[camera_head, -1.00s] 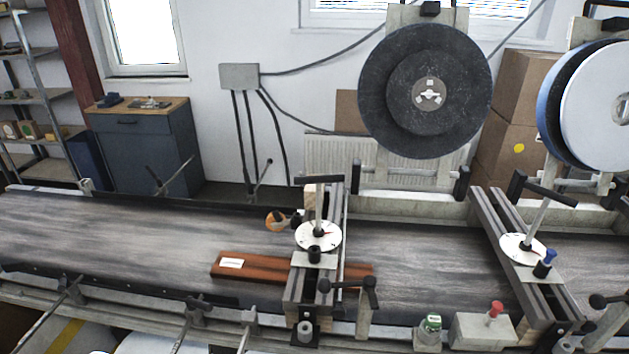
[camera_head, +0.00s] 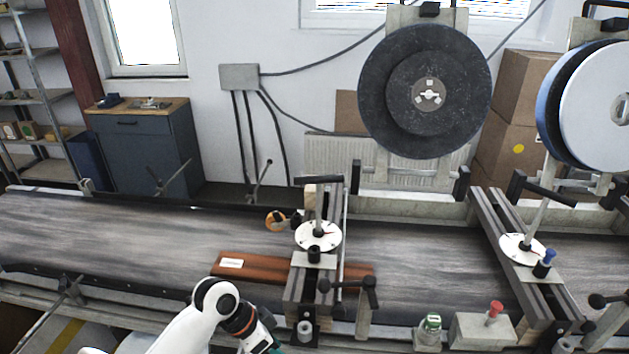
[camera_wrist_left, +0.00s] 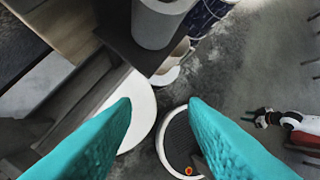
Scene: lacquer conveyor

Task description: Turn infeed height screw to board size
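The left height screw (camera_head: 319,205) stands upright on a crossbeam over the conveyor, with a dark crank handle on top and a white dial (camera_head: 306,237) with a red pointer around it. A reddish-brown board (camera_head: 262,270) with a white label lies on the belt and passes under this beam. A similar right screw (camera_head: 537,216) has its own dial (camera_head: 514,244). My left gripper (camera_head: 272,348) is at the bottom edge, below and left of the left beam, clear of the screw. Its teal fingers (camera_wrist_left: 160,125) are apart and empty. My right gripper (camera_wrist_left: 253,116) appears small in the wrist view; its opening is unclear.
The dark conveyor belt (camera_head: 110,235) runs across the view. A lever clamp (camera_head: 350,290), a green-capped jar (camera_head: 430,328) and a box with a red button (camera_head: 482,329) stand along the front edge. Large reels (camera_head: 385,85) hang behind. The belt left of the board is clear.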

